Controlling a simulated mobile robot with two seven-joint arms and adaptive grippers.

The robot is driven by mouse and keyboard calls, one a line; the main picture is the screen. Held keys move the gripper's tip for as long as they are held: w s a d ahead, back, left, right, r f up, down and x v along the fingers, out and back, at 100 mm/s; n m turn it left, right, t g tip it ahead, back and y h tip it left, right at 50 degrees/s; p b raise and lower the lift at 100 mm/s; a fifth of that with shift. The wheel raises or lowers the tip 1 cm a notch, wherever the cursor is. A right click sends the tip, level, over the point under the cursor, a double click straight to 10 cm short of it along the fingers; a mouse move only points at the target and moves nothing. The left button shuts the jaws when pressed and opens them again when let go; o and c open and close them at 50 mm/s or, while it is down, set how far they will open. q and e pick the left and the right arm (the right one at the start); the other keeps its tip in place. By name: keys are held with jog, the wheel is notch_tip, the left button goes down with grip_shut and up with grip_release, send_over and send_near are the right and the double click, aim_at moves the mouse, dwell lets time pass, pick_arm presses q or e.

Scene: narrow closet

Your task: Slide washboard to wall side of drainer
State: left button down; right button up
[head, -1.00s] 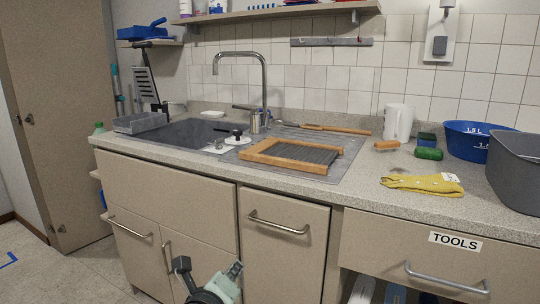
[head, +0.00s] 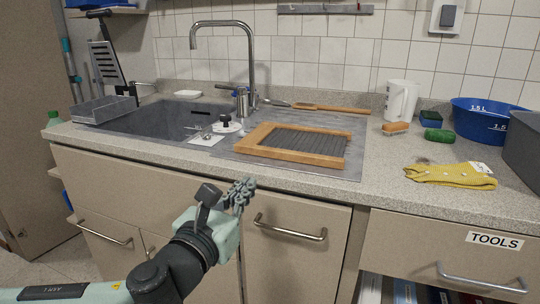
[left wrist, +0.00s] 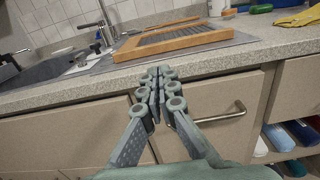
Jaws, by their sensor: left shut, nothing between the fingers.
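The washboard (head: 305,143) has a wooden frame and a dark ribbed panel. It lies flat on the grey metal drainer (head: 345,173) right of the sink, nearer the counter's front edge than the wall. It also shows at the top of the left wrist view (left wrist: 180,41). My left gripper (head: 243,188) is shut and empty, in front of the cabinet below the counter edge, apart from the washboard. Its closed fingers (left wrist: 155,82) point toward the counter in the left wrist view. My right gripper is not in view.
A long wooden-handled brush (head: 330,108) lies behind the washboard near the tiled wall. A white jug (head: 400,100), sponge (head: 395,128) and yellow cloth (head: 450,174) are right.

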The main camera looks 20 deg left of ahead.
pick_arm(q)
jog(key=w+b, duration=0.2)
jog(key=b, duration=0.2)
jog(key=p, duration=0.2)
send_near(275, 152)
jog(key=w, duration=0.5)
jog(key=shift+w+d, duration=0.15)
jog(key=shift+d, duration=0.05)
jog(key=shift+w, duration=0.8)
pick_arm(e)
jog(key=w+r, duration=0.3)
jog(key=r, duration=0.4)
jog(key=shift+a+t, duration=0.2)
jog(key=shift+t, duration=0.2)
pick_arm(q)
jog(key=shift+a, duration=0.1)
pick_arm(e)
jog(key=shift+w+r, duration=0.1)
